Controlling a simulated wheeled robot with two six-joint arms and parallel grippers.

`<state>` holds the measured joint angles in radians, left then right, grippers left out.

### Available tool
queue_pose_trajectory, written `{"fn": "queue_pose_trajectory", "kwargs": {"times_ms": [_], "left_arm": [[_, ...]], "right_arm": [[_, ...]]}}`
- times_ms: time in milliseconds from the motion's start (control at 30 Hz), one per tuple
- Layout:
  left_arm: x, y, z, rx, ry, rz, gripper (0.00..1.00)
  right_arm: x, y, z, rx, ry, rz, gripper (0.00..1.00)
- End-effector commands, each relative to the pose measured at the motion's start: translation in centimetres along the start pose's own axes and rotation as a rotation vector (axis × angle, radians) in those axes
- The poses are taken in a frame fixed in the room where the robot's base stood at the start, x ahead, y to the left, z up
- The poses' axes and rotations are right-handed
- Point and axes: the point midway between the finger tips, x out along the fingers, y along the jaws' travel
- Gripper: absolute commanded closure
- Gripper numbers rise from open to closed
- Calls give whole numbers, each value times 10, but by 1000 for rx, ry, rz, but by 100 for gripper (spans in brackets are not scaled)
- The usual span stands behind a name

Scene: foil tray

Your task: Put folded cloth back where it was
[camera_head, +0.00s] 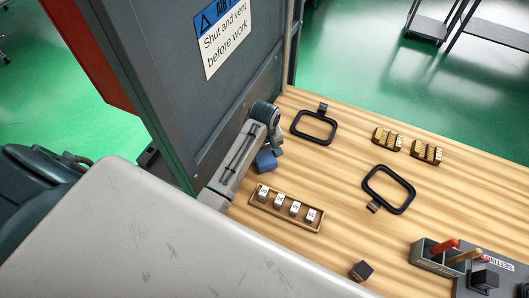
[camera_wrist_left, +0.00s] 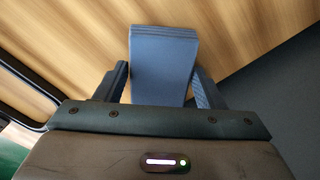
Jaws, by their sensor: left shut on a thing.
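The folded cloth (camera_head: 265,161) is a small blue, layered block in the head view, low beside the grey upright panel. In the left wrist view the cloth (camera_wrist_left: 164,62) stands between the two dark fingers, its layered edge at the top. My left gripper (camera_head: 275,147) is shut on it, reaching down by the panel's foot. It also shows in the left wrist view (camera_wrist_left: 162,82). Part of the cloth is hidden by the gripper, and I cannot tell whether it touches the table. My right gripper is not in view.
The wooden table (camera_head: 340,210) has two black frames (camera_head: 313,127) (camera_head: 388,189), two brass-topped blocks (camera_head: 387,139) (camera_head: 427,152), a tray (camera_head: 284,211) of several marked cubes, a dark cube (camera_head: 361,271) and a tool box (camera_head: 439,262). The grey panel (camera_head: 190,95) walls off the left.

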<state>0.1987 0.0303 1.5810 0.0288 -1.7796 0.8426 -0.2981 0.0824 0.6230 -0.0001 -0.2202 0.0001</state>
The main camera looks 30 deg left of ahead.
Motion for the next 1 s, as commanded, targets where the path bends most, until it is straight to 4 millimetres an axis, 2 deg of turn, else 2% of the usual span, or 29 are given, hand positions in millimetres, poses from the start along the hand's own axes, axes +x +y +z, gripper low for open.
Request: {"fn": "queue_pose_trajectory", "kwargs": {"times_ms": [133, 467, 500, 600, 867, 1000], "left_arm": [[11, 0, 0, 0, 0, 0, 55], [14, 0, 0, 0, 0, 0, 55], [14, 0, 0, 0, 1, 0, 31], [14, 0, 0, 0, 1, 0, 15], [13, 0, 0, 0, 1, 1, 15], [3, 4, -5, 1, 3, 2, 15]], "right_arm": [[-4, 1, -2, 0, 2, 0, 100], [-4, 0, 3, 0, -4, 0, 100], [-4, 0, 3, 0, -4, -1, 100], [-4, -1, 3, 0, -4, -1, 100], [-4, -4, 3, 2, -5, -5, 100], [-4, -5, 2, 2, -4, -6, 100]]}}
